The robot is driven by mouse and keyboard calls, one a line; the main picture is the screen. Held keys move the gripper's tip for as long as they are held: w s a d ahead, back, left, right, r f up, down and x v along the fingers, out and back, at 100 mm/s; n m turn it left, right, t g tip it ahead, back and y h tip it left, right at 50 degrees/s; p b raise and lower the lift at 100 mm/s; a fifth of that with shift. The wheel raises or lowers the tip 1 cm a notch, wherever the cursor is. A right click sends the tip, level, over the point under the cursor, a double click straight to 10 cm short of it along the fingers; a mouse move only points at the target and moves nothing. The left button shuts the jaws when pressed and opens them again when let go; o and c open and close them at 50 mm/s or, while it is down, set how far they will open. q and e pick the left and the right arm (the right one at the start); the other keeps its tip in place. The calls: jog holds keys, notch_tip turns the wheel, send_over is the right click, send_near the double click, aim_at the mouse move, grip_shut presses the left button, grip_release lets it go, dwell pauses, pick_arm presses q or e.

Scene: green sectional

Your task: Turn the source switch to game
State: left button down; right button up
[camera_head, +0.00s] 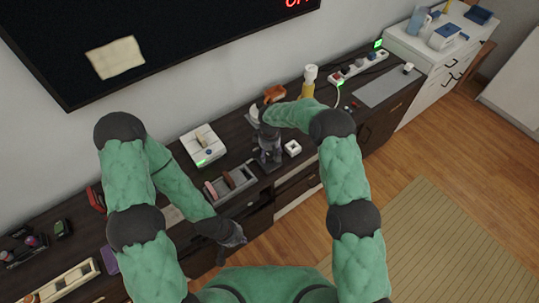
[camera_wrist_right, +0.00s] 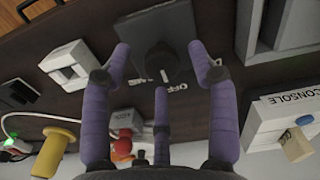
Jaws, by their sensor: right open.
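A dark square box with a dark round knob (camera_wrist_right: 160,62) lies under my right gripper in the right wrist view. I take it for the source switch. No "game" label can be read. My right gripper (camera_wrist_right: 163,85) is open, its purple fingers spread around the knob; contact cannot be judged. In the head view the right gripper (camera_head: 268,150) points down and hides most of the box. My left gripper (camera_head: 234,236) hangs low by the cabinet front, its fingers unclear.
A white box marked "CONSOLE" (camera_wrist_right: 290,112) sits close by; in the head view the white box (camera_head: 203,146) shows a green light. A grey tray (camera_head: 230,186) is beside the right gripper. A screen (camera_head: 200,35) hangs behind.

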jog(key=shift+f, duration=0.45)
jog(key=c, duration=1)
jog(key=shift+c, duration=0.7)
